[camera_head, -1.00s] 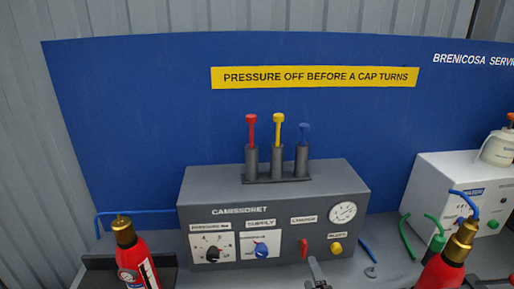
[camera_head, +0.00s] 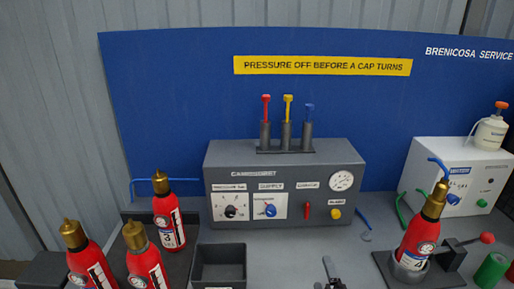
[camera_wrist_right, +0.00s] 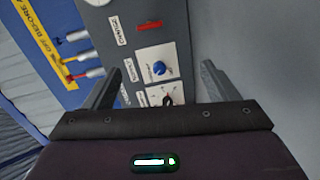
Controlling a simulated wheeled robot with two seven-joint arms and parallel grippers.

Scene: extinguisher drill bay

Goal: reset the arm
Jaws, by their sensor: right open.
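My right gripper (camera_head: 329,274) shows small at the bottom edge of the head view, in front of the grey console (camera_head: 222,160). In the right wrist view the gripper (camera_wrist_right: 161,67) is open, with its two fingers apart and nothing between them. Beyond the fingers that view shows the console's front with a blue knob (camera_wrist_right: 159,68), a black knob and a red switch (camera_wrist_right: 150,26). My left gripper is in neither view. Most of my right arm is outside the head view.
Another extinguisher (camera_head: 419,238) stands in a holder at the right, beside a red-knobbed lever (camera_head: 487,238). A white box (camera_head: 425,160) is behind it.

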